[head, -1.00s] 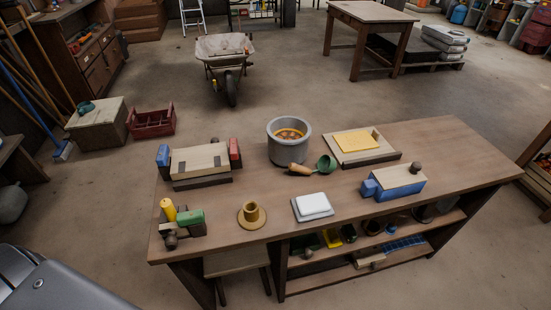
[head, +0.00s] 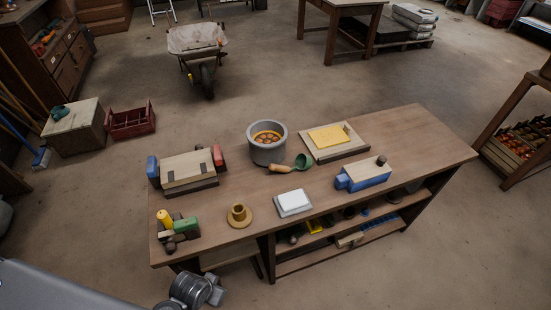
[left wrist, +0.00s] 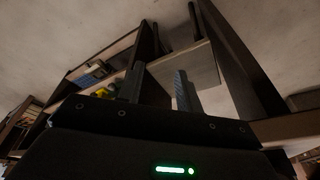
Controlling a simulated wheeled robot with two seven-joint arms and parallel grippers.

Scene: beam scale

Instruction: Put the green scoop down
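The green scoop (head: 303,161) lies on the wooden workbench (head: 420,150). Its wooden handle points left, and it lies close to the front right of the grey pot (head: 267,151); I cannot tell whether they touch. No gripper is at the scoop. In the left wrist view, my left gripper (left wrist: 160,88) has its two dark fingers apart with nothing held between them, and it faces the bench's lower shelves. The scoop does not show in that view. My right gripper is in neither view.
On the bench are a yellow sheet on a board (head: 328,137), a blue-and-wood block (head: 364,174), a white slab on a grey base (head: 293,201), a brass cup (head: 239,215) and a clamp-like wooden piece (head: 190,168). The bench's right end is clear.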

